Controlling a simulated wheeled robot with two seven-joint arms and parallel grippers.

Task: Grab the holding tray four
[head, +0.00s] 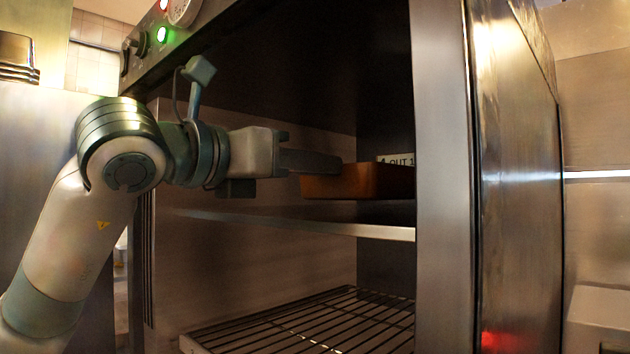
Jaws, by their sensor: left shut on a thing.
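An orange-brown holding tray (358,184) is inside the steel cabinet, above the upper shelf (330,226). Its right end is hidden behind the cabinet's front post. A white label (397,160) with black print, partly readable as "OUT 1", shows at the tray's far side. My left gripper (318,164) reaches in from the left and is shut on the tray's near left edge. I cannot tell whether the tray's base touches the shelf. My right gripper is not in view.
A wire rack (315,325) lies lower in the cabinet. The cabinet's steel front post (441,180) stands right of the opening. A control panel with a green light (161,35) is above the arm. The space between shelf and rack looks empty.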

